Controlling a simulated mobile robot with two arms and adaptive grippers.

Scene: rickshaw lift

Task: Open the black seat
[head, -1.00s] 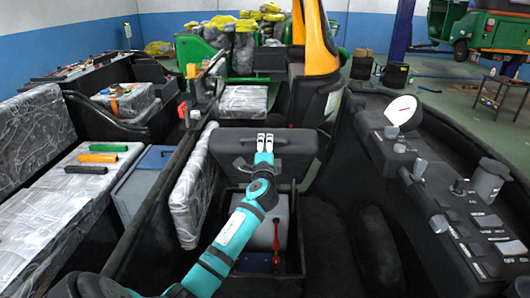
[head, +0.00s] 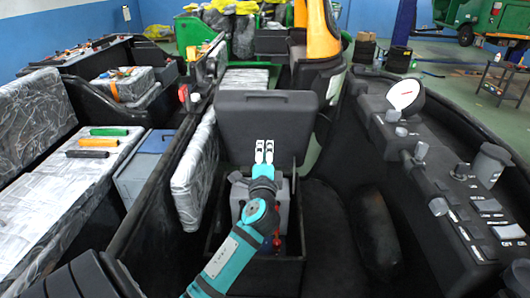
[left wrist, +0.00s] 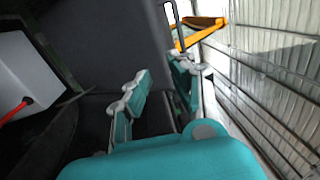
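The black seat (head: 267,115) stands raised and nearly upright above its open box (head: 268,274) in the head view. My left gripper (head: 264,147) is in front of the seat's lower part, pointing at it; I cannot tell whether it touches. Inside the box is a grey container (head: 283,198), partly hidden by my left arm. My right gripper is not in view.
A control panel (head: 455,205) with knobs and a round gauge (head: 403,94) lies to the right. A wrapped seat cushion (head: 194,178) stands left of the box. Tools with green (head: 109,132) and orange handles lie on the wrapped bench at far left.

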